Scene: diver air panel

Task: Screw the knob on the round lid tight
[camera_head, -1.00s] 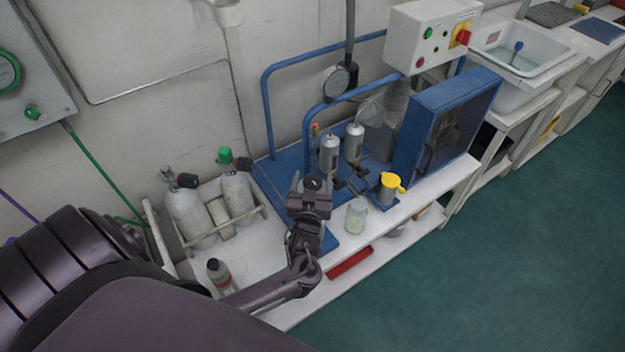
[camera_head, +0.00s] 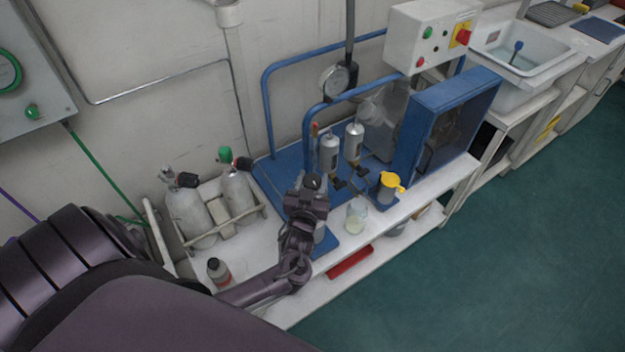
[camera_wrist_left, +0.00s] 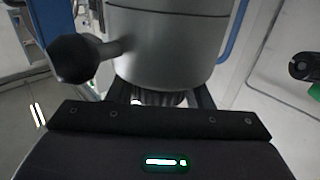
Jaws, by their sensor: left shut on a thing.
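My left gripper (camera_head: 307,198) is at the top of a grey metal cylinder (camera_head: 320,229) at the front of the bench, which it largely hides in the head view. A dark round knob (camera_head: 313,181) shows at the gripper's tip. In the left wrist view a dark ribbed knob (camera_wrist_left: 158,98) sits between the fingers, against the end of the grey cylinder (camera_wrist_left: 165,50). The seam near this end seems to mark the round lid. The gripper is shut on the knob. My right gripper is not in view.
Two grey gas bottles (camera_head: 190,213) stand in a rack at left, with a small bottle (camera_head: 219,270) in front. A glass beaker (camera_head: 356,214) and a yellow-topped jar (camera_head: 388,186) stand close at right. Blue pipes (camera_head: 290,62) and a blue cabinet (camera_head: 425,120) are behind.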

